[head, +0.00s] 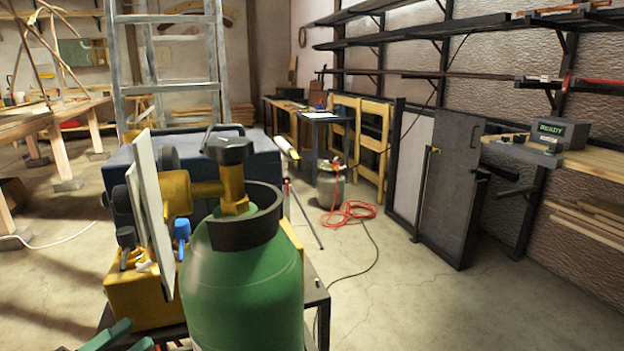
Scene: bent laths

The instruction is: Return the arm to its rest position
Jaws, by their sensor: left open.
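My left gripper (122,341) seems to show only at the bottom left edge, as two dark green finger-like tips that stand apart with nothing visible between them. The rest of it and my left arm are cut off by the frame. The tips are left of a large green gas cylinder (240,285) and below a yellow box-like unit (140,300). Whether they touch anything there cannot be told. My right gripper is not in view.
The cylinder with its dark collar and yellow valve (232,185) stands close in front. A pale upright panel (150,200) is beside it. A ladder (170,60) stands behind. A red hose (350,213) lies on the floor. Open floor (440,300) is to the right.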

